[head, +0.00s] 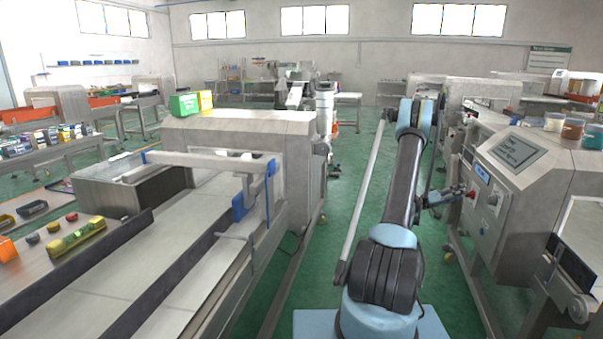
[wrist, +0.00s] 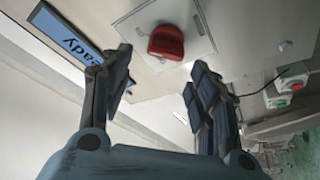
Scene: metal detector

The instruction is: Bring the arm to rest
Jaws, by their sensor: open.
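My gripper (wrist: 160,72) is open and empty in the wrist view, its two dark fingers spread apart. A red knob-like part (wrist: 166,42) on a pale square plate lies just past the fingertips, between them in the picture; I cannot tell whether they touch it. In the head view my arm stands bent up in the aisle, and my gripper (head: 456,193) is at the control panel (head: 481,209) of the right machine. The fingers are too small there to make out clearly.
A blue display (wrist: 68,38) and a red-and-green button box (wrist: 289,84) are close to the gripper. The left conveyor machine (head: 240,130) and the right machine's sloped top (head: 515,150) flank my arm. Green floor (head: 345,195) is free between them.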

